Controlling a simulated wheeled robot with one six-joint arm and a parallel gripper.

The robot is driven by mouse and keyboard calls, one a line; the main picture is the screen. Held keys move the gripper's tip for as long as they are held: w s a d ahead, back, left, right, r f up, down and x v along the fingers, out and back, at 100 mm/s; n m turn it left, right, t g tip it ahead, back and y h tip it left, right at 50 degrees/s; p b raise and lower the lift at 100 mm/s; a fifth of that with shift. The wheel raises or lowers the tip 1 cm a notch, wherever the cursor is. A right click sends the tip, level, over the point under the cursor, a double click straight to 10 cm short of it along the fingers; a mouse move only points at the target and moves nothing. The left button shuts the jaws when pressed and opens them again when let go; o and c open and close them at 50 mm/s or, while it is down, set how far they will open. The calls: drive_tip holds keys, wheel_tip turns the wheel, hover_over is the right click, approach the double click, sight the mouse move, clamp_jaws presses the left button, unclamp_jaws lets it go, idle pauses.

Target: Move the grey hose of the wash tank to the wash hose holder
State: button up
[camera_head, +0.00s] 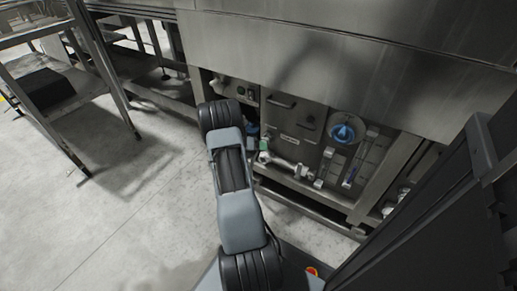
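The front of the steel washer shows a recessed panel (292,121) with fittings on it. A short light grey pipe or hose piece (287,164) runs along the bottom of this panel, beside a small green part (263,145). I cannot tell if it is the grey hose of the wash tank. No holder can be made out for certain. My arm reaches up from the bottom of the view to the left edge of the panel. My gripper is not visible; the arm's end link hides what lies behind it.
A round blue dial or knob (343,133) sits on the panel's right. A steel rack (84,85) with a dark box (45,88) stands at left. The low frame rail (312,193) runs below the panel. The concrete floor (80,225) at left is clear.

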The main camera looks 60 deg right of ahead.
drive_tip(key=shift+o, duration=0.7)
drive_tip(key=p+v, duration=0.4)
drive_tip(key=v, duration=1)
drive_tip(key=shift+p, duration=0.35)
